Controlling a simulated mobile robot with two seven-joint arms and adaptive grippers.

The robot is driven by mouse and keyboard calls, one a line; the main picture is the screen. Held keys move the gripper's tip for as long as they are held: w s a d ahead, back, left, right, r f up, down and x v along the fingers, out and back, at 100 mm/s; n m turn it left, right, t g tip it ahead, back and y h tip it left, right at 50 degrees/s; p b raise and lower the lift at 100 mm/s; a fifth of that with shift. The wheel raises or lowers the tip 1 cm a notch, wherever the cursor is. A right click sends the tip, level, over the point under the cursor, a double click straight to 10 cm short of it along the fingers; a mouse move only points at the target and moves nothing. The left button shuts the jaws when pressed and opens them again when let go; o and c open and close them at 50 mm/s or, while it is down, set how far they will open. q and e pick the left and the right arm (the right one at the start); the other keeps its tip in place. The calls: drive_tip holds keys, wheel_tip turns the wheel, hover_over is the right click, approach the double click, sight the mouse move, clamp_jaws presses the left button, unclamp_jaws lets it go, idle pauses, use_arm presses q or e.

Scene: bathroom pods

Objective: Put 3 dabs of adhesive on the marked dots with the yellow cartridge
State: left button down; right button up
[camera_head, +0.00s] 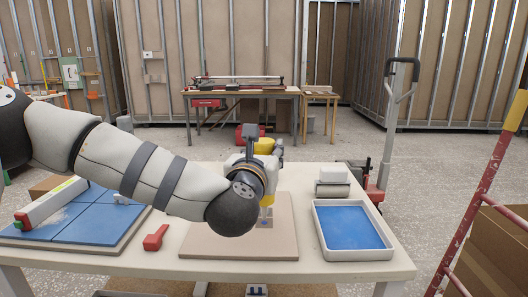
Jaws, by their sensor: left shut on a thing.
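My left arm reaches in from the left, and its dark joint hides much of the board behind it. My left gripper (256,150) is beyond that joint, above the table's middle, and is shut on the yellow cartridge (265,146). The flat beige board (220,245) lies below. No marked dots or dabs can be made out. My right gripper is not in view.
A blue tiled panel (95,222) with a long white-and-green tool (50,204) lies at left. A red object (156,237) lies left of the board. A white tray with a blue inside (386,250) and a grey-white block (333,182) stand at right. A red ladder (478,190) is right of the table.

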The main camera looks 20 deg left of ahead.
sight(264, 141)
use_arm(q)
drive_tip(key=shift+f, duration=0.85)
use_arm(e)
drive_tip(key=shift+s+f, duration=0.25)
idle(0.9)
use_arm(q)
drive_tip(key=shift+r+p, duration=0.6)
drive_tip(key=shift+r, duration=1.75)
drive_tip(key=shift+f, duration=0.2)
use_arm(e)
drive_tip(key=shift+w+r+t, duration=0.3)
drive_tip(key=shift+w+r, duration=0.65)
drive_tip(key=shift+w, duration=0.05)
